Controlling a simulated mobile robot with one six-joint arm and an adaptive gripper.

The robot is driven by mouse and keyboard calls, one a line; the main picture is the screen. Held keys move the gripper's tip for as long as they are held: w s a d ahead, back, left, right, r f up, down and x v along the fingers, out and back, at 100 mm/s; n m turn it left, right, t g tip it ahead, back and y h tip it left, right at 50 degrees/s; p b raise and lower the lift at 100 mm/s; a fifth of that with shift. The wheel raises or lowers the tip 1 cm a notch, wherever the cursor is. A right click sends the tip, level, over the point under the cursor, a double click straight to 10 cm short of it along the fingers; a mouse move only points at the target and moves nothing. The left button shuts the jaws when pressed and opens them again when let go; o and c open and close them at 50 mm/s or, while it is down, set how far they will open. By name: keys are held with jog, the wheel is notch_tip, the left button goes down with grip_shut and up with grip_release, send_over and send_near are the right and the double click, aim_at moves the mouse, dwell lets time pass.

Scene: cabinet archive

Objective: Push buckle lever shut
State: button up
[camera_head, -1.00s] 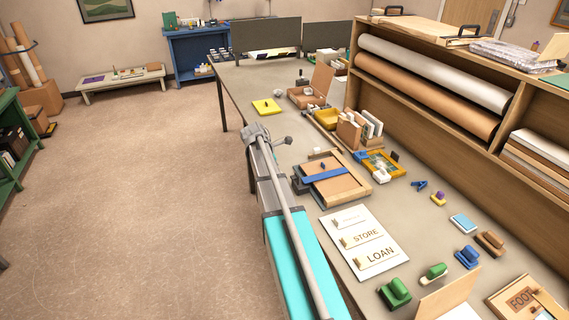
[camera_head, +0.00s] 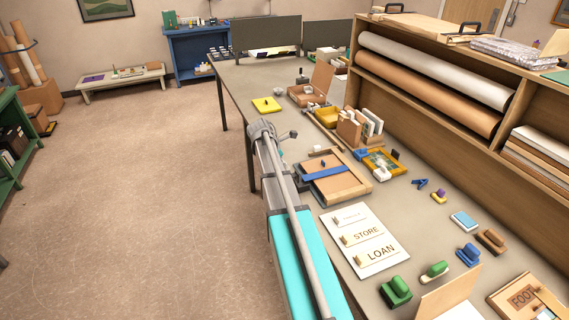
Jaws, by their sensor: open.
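A wooden box (camera_head: 345,187) lies on the long grey table, right of my arm. A blue strap (camera_head: 324,173) runs across its top. A small dark blue piece (camera_head: 322,164), perhaps the buckle lever, stands up from the strap; it is too small to tell how far it is raised. A dark part (camera_head: 300,184) sits at the box's left side. My arm's grey joint is left of and beyond the box, apart from it in the picture.
A sheet marked STORE and LOAN (camera_head: 364,240) lies nearer on the table (camera_head: 425,215). A yellow frame (camera_head: 381,162) with a white piece stands just right of the box. The floor at left is clear.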

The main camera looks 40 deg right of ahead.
aim_at(293, 175)
jog(key=shift+b+x, duration=2.8)
jog(key=shift+x, duration=0.55)
jog(key=shift+d+f, duration=0.2)
jog(key=shift+f, duration=0.1)
jog(key=c, duration=0.8)
